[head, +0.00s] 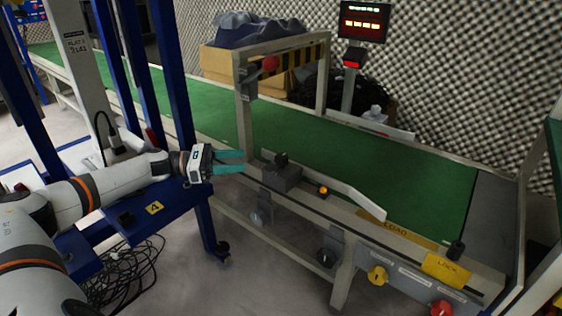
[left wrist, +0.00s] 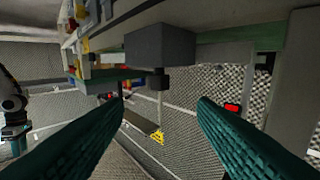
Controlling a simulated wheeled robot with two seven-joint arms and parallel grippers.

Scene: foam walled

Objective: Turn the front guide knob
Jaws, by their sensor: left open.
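A dark knob (head: 281,158) stands on a grey block (head: 281,176) on the conveyor's near rail, at the end of a pale guide bar (head: 345,192). My left gripper (head: 243,161) is open and empty, its teal fingers pointing right toward the knob, short of it. In the left wrist view, the grey block (left wrist: 160,46) and dark knob (left wrist: 158,80) show ahead, the knob between and beyond the open fingers (left wrist: 161,103). A teal-ended arm (left wrist: 14,131) at that view's left edge looks like my right one; its fingers are too small to read.
The green conveyor belt (head: 390,175) lies behind the rail. A metal frame post (head: 244,115) rises just behind my left fingers. A blue cart (head: 175,205) stands under my left arm.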

